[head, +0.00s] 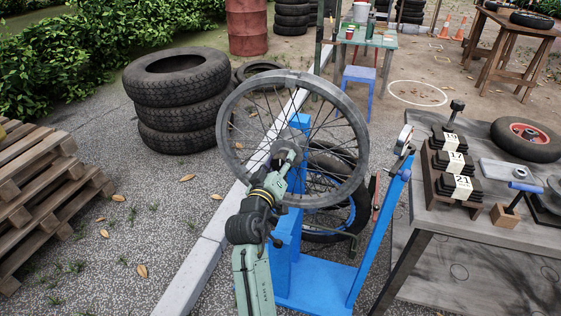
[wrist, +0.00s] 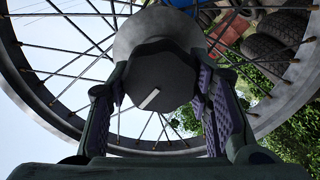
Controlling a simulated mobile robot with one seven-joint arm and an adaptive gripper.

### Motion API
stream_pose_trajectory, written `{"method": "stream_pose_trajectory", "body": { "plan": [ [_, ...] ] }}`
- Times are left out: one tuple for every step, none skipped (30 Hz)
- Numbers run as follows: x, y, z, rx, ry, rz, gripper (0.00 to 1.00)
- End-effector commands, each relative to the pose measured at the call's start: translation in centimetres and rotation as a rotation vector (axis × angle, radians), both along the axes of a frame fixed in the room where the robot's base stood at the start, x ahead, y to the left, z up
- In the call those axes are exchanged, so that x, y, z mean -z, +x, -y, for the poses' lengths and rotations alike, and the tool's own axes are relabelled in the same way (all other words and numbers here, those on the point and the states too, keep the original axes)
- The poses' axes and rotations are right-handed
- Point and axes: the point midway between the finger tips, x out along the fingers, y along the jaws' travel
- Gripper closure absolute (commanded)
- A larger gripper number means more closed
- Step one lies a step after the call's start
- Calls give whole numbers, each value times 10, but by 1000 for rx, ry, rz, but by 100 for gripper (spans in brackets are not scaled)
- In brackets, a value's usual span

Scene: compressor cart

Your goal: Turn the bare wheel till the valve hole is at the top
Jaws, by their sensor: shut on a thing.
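The bare wheel (head: 226,140), a grey spoked rim with no tyre, is mounted upright on a blue stand (head: 318,284). My gripper (head: 286,152) reaches its centre from the front. In the wrist view, the fingers of my gripper (wrist: 160,82) are on both sides of the grey round hub (wrist: 155,72) and shut on it. The rim (wrist: 38,105) curves behind the fingers. A faint mark crosses the rim near its top in the head view; I cannot tell whether it is the valve hole.
A wheel with a blue rim (head: 352,214) stands behind the blue stand. A workbench (head: 440,245) with blocks and tools is at the right. Stacked tyres (head: 178,100) are behind on the left, pallets (head: 40,185) at far left. Paving at the left front is mostly clear.

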Motion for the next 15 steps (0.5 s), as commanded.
{"method": "stream_pose_trajectory", "body": {
  "plan": [
    [0, 0, 0, -1, 0, 1, 100],
    [0, 0, 0, -1, 1, 1, 100],
    [0, 0, 0, -1, 1, 1, 100],
    [0, 0, 0, -1, 1, 1, 53],
    [0, 0, 0, -1, 1, 1, 51],
    [0, 0, 0, -1, 1, 1, 48],
    [0, 0, 0, -1, 1, 1, 46],
    [0, 0, 0, -1, 1, 1, 44],
    [0, 0, 0, -1, 1, 1, 41],
    [0, 0, 0, -1, 1, 1, 39],
    [0, 0, 0, -1, 1, 1, 37],
    [0, 0, 0, -1, 1, 1, 35],
    [0, 0, 0, -1, 1, 1, 33],
    [0, 0, 0, -1, 1, 1, 33],
    [0, 0, 0, -1, 1, 1, 33]
  ]
}}
